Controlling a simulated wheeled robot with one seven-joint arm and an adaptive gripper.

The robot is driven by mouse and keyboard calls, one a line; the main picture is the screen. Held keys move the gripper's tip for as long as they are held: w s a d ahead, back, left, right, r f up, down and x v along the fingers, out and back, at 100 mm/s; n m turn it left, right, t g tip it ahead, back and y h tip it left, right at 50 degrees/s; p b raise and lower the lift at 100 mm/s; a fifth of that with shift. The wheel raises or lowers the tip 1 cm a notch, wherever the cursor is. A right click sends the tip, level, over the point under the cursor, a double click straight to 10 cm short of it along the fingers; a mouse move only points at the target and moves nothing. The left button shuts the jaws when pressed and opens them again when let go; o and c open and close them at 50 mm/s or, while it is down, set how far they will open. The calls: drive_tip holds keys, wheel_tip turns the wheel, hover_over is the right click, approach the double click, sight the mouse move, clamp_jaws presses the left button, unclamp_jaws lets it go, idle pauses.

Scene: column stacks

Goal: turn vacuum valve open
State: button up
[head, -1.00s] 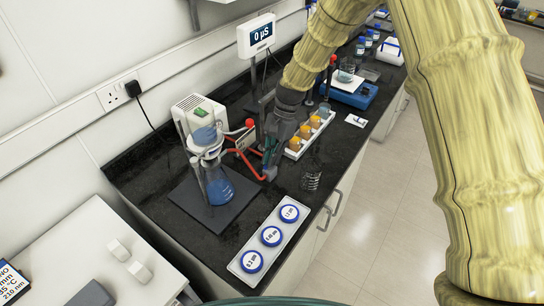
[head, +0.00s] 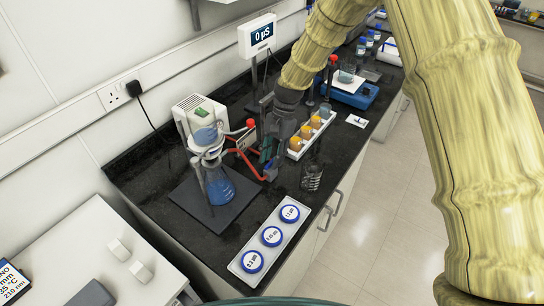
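A vacuum filter set with a blue-filled flask (head: 219,187) stands on a dark mat on the black bench. Red tubing (head: 238,163) runs from it and from a white pump box (head: 196,113) toward my gripper (head: 269,170). A small plate (head: 246,138) with a red knob (head: 250,123) stands just left of my gripper. My gripper points down at the tubing's right end. The vacuum valve itself is not clear; my gripper may hide it. I cannot tell whether the fingers are open or shut.
A white tray with orange-filled bottles (head: 303,139) is close right of my gripper. A wire holder (head: 312,177) stands near the bench's front edge. A tray of round blue-rimmed discs (head: 272,236) lies in front. A meter display (head: 259,36) stands behind.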

drive_tip(key=v, duration=1.2)
drive_tip(key=shift+a, duration=0.1)
idle(0.4)
